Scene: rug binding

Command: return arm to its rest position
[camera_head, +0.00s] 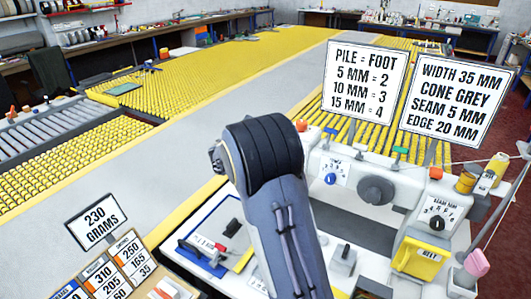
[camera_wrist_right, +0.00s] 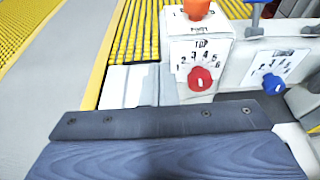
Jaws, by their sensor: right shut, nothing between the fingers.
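My right arm (camera_head: 262,160) rises through the middle of the head view, in front of the left end of the white machine (camera_head: 390,215). The right gripper is hidden in the head view. In the right wrist view the dark blue-grey body of my right gripper (camera_wrist_right: 165,122) fills the bottom, shut and empty. Beyond it are a red dial (camera_wrist_right: 200,78) on a numbered white face and a blue dial (camera_wrist_right: 273,84); the gripper appears apart from both. My left gripper is not in view.
Two sign boards (camera_head: 365,80) stand above the machine. A tray with a blue edge (camera_head: 208,240) and a 230 GRAMS sign (camera_head: 96,218) are at the lower left. A grey strip (camera_head: 200,115) runs between yellow roller beds (camera_head: 200,75). A thread cone (camera_head: 494,170) stands at the right.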

